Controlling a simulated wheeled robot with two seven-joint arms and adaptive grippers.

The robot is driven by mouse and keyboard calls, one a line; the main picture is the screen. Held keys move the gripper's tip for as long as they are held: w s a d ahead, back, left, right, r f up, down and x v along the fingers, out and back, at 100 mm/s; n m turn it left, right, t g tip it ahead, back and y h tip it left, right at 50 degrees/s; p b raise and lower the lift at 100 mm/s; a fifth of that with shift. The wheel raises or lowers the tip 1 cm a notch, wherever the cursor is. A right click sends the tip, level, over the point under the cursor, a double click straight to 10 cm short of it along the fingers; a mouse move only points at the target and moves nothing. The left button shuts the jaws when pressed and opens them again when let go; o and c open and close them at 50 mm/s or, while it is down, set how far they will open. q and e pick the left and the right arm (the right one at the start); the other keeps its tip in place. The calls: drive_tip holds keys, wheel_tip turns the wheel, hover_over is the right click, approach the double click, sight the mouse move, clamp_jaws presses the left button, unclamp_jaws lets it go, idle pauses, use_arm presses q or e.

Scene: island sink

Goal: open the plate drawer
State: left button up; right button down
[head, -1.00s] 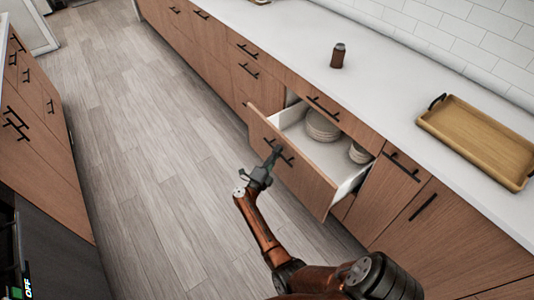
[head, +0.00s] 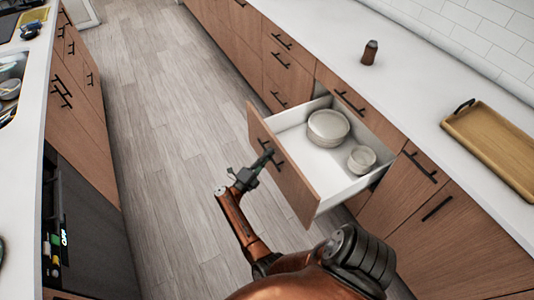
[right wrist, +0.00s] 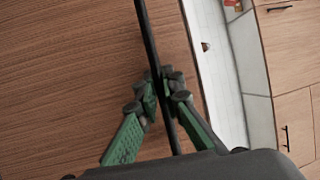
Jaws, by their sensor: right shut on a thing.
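The plate drawer (head: 283,165) is pulled well out from the counter. A stack of plates (head: 328,125) and a smaller stack of bowls (head: 362,158) sit inside on its white floor. My right gripper (head: 262,163) is at the drawer's wooden front. In the right wrist view its green fingers (right wrist: 163,95) are closed around the black bar handle (right wrist: 147,35). The drawer's wooden front also shows in that view (right wrist: 70,70). My left gripper is not in view.
A brown shaker-like item (head: 369,53) and a wooden tray (head: 495,140) stand on the white counter. An island with a dark appliance (head: 85,225) is at the left. The wood floor (head: 165,130) between is clear.

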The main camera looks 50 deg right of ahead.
drive_tip(key=shift+s+f, duration=0.15)
drive_tip(key=shift+s, duration=0.05)
drive_tip(key=c, duration=2.4)
unclamp_jaws()
drive_tip(key=shift+o, duration=0.4)
drive_tip(key=shift+w, duration=0.1)
drive_tip(key=shift+a, duration=0.1)
drive_tip(key=a+f, duration=0.1)
drive_tip(key=a, duration=0.6)
drive_tip(key=shift+a, duration=0.15)
drive_tip(key=shift+w+f, duration=0.1)
drive_tip(key=shift+w, duration=0.05)
